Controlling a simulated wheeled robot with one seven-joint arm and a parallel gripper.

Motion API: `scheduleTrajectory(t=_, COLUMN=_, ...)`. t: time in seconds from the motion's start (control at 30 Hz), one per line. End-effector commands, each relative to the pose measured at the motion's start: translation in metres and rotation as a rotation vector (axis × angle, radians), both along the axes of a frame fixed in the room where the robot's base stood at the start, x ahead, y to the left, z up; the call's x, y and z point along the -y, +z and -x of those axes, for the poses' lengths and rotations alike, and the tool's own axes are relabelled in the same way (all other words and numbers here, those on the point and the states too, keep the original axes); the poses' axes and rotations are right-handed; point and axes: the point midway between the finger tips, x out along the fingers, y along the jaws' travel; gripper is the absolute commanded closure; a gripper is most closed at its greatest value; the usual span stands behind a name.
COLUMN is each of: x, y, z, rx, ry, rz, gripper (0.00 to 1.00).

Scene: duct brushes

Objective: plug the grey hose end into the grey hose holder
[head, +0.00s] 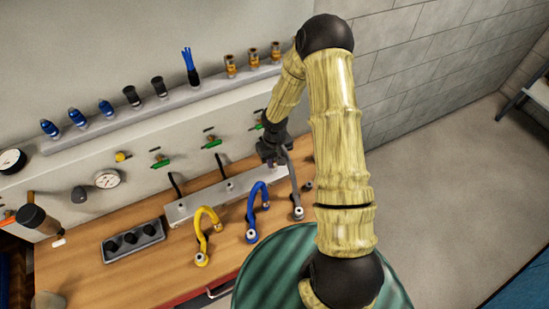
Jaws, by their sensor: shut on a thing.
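The grey hose (293,178) rises from its fitting (298,213) on the wooden bench at the right end of the row of hoses. Its upper end reaches my gripper (272,156), which is shut on it above the bench by the grey bar. The gripped tip is small and dark here, so its exact tilt cannot be told. A small grey fitting, which looks like the grey hose holder (308,186), stands on the bench right of the grey hose, close to my arm. The held end is apart from it, up and to the left.
A yellow hose (208,218) and a blue hose (253,200) arch over the bench to the left. A grey bar (200,203) with black levers lies behind them. Green valves (212,143) and a shelf (170,106) of brushes and fittings line the wall. A green ribbed surface (268,272) is in front.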

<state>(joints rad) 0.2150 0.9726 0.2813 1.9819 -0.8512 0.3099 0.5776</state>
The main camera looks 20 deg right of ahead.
Motion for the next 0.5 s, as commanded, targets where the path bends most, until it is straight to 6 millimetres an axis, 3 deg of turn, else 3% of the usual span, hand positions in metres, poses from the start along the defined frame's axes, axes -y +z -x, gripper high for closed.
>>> scheduleTrajectory(t=0.5, x=0.000, y=0.020, z=-0.001, rx=0.003, ry=0.001, rz=0.000, gripper=1.00)
